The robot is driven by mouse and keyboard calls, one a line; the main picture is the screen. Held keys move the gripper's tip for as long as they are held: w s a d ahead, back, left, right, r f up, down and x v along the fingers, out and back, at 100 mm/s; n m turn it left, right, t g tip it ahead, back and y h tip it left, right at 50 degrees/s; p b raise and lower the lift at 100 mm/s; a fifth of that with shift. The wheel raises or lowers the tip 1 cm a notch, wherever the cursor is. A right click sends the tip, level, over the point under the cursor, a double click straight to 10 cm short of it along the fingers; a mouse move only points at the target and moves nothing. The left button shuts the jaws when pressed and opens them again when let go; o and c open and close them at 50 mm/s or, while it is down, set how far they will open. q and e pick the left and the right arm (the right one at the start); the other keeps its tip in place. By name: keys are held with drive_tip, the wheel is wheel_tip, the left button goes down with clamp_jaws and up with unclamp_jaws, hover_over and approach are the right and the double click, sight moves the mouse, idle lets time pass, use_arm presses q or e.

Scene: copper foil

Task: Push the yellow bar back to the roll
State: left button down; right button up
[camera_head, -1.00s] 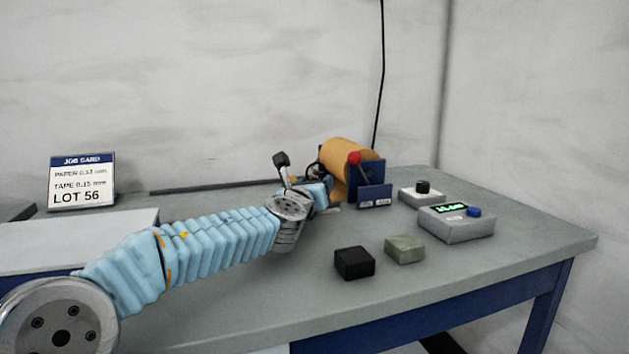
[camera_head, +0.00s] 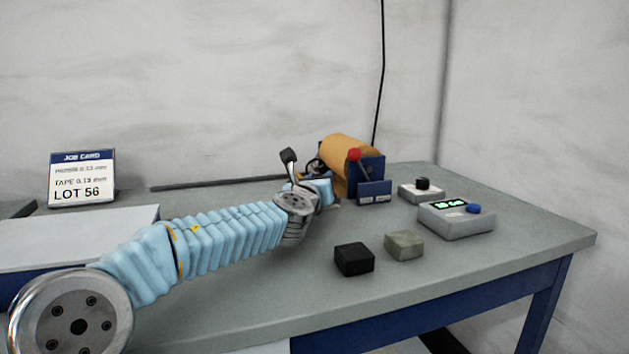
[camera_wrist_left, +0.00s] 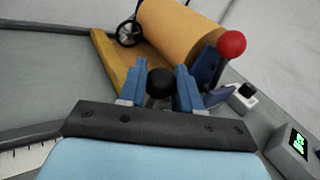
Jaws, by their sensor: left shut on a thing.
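The copper-orange roll (camera_head: 347,152) sits in a blue stand at the back of the bench. It also shows at the top of the left wrist view (camera_wrist_left: 180,30). The yellow bar (camera_wrist_left: 105,62) runs along the edge of a brown strip in front of the roll, apart from the roll at its far end. My left gripper (camera_wrist_left: 160,84) is shut, with its blue fingers on either side of a black knob (camera_wrist_left: 160,82). I cannot tell how the knob joins the bar. In the head view the left gripper (camera_head: 325,190) is close to the roll, and my arm hides the bar. My right gripper is not in view.
A red-knobbed lever (camera_head: 354,154) stands beside the roll. A display box (camera_head: 456,222), a small white box with a black knob (camera_head: 421,192), a black block (camera_head: 354,260) and a grey-green block (camera_head: 404,246) are on the right. A job card (camera_head: 82,180) stands left. The bench front right is clear.

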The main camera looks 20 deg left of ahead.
use_arm(q)
drive_tip(key=d, duration=0.1)
drive_tip(key=w+d, duration=0.1)
drive_tip(key=shift+w+d+r, duration=0.15)
drive_tip(key=shift+w+d, duration=0.15)
drive_tip(key=c, duration=1.2)
unclamp_jaws()
drive_tip(key=o, duration=0.4)
drive_tip(key=shift+w+d, duration=0.1)
drive_tip(key=shift+d, duration=0.05)
drive_tip(key=shift+s, duration=0.25)
drive_tip(key=s+b, duration=0.3)
drive_tip(key=s, duration=1)
drive_tip(key=shift+s, duration=0.15)
